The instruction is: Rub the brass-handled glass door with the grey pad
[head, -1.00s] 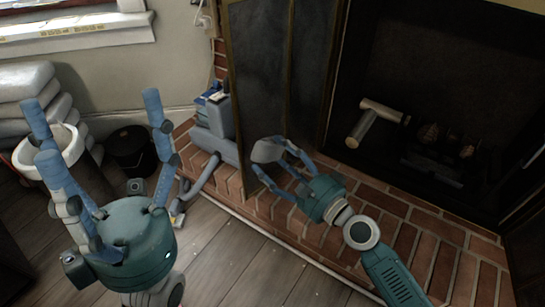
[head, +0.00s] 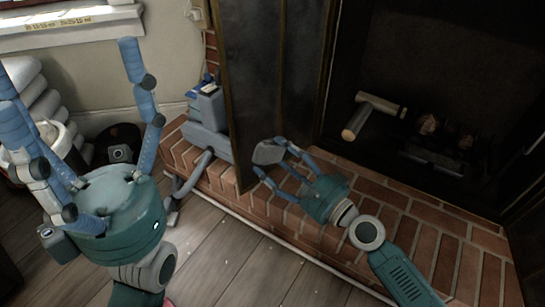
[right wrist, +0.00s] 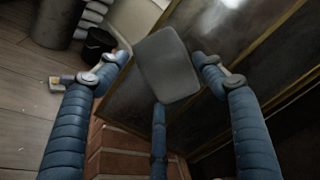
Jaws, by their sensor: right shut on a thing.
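The glass door (head: 250,85) stands folded open at the left of the fireplace, with dark panes in a brass-coloured frame. It also fills much of the upper right wrist view (right wrist: 218,50). I cannot make out its handle. My right gripper (head: 271,158) is shut on the grey pad (head: 266,153), in front of the door's lower part. In the right wrist view the pad (right wrist: 168,65) is a flat slab between the fingers, overlapping the pane; I cannot tell whether they touch. My left gripper (head: 75,75) is open and empty at the left, its fingers spread upward.
The brick hearth (head: 400,200) runs below the door and firebox. A hammer-shaped thing (head: 372,112) lies in the firebox. A grey-blue device (head: 207,120) stands on the hearth left of the door. A dark pot (head: 119,146) and stacked pale bags (head: 25,85) are behind my left gripper.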

